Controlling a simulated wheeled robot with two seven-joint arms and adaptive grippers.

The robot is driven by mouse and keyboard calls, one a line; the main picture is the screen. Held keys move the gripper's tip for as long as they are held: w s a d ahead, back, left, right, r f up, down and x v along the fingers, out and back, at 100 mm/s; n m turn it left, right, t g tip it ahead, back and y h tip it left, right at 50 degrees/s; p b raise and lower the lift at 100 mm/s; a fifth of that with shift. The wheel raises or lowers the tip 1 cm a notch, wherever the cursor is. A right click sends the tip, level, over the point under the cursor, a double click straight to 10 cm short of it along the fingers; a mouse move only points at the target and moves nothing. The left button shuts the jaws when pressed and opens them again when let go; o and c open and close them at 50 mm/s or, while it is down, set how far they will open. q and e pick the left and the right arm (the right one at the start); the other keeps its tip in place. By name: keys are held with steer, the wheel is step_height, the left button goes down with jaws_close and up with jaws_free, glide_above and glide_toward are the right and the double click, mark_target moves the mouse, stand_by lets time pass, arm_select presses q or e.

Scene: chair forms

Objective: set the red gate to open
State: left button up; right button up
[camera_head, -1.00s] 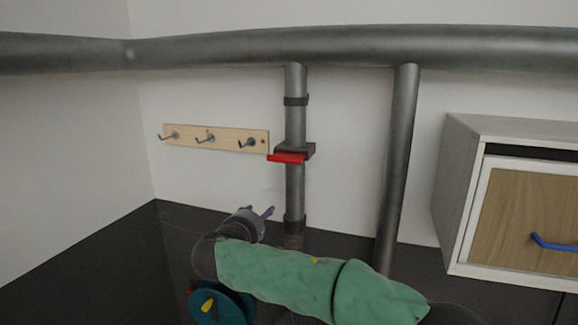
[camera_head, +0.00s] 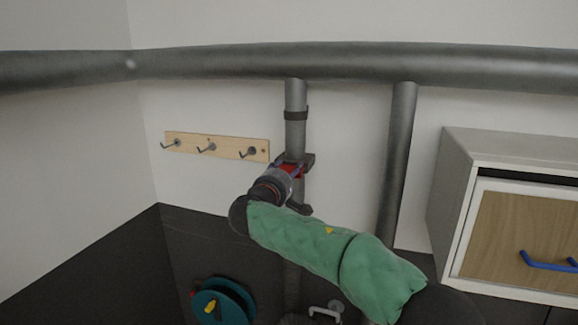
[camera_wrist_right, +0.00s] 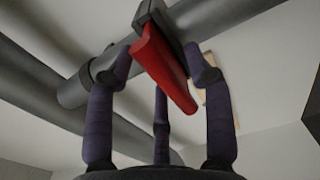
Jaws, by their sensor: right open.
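The red gate handle (camera_head: 291,167) sits on a dark bracket on the left vertical grey pipe (camera_head: 296,130). In the head view my right gripper (camera_head: 287,173) is at the handle and hides most of it. In the right wrist view the red handle (camera_wrist_right: 164,68) slants between the spread purple fingers of my right gripper (camera_wrist_right: 155,75). The fingers are open around it, and the right finger looks close to its side; I cannot tell whether they touch. My left gripper is not in view.
A wooden rail with hooks (camera_head: 216,147) is on the wall to the left. A second pipe (camera_head: 399,150) and a cabinet (camera_head: 500,152) with a blue handle (camera_head: 546,262) stand to the right. A teal wheel (camera_head: 237,296) and a grey lever (camera_head: 325,312) are low in front.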

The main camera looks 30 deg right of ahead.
steer(key=shift+w+d, duration=0.4)
steer(key=shift+d, duration=0.1)
jaws_close()
steer(key=shift+s+a+f, duration=0.1)
steer(key=shift+a+f, duration=0.05)
steer(key=shift+a, duration=0.05)
steer(key=b+v, duration=0.4)
steer(key=b, duration=0.1)
steer(key=shift+s+a+f, duration=0.1)
steer(key=shift+s+a, duration=0.15)
steer(key=shift+a, duration=0.05)
